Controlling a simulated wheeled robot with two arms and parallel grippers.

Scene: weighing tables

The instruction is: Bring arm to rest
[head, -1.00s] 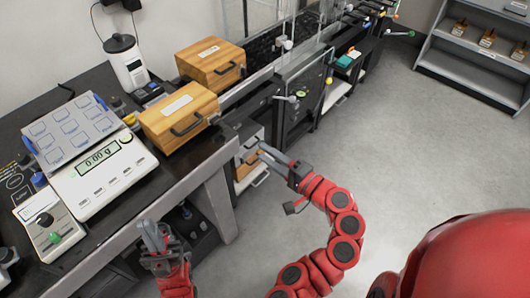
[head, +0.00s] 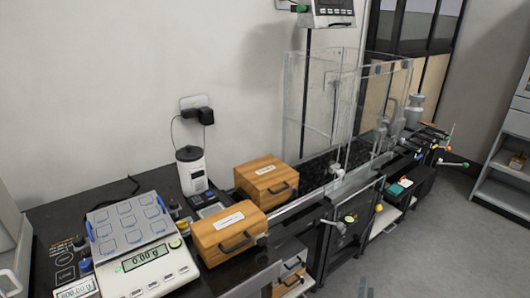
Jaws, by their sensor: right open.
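The rest of the right arm is below the picture. My left gripper is not in view.
A balance (head: 150,273) reading 0.00 g stands on the black table (head: 45,215), with a tray of square pads (head: 128,222) on top. Two wooden boxes (head: 228,238) (head: 268,180) and a white device (head: 191,172) stand beside it. A clear enclosure (head: 310,110) stands behind. Floor (head: 425,240) at right is clear.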

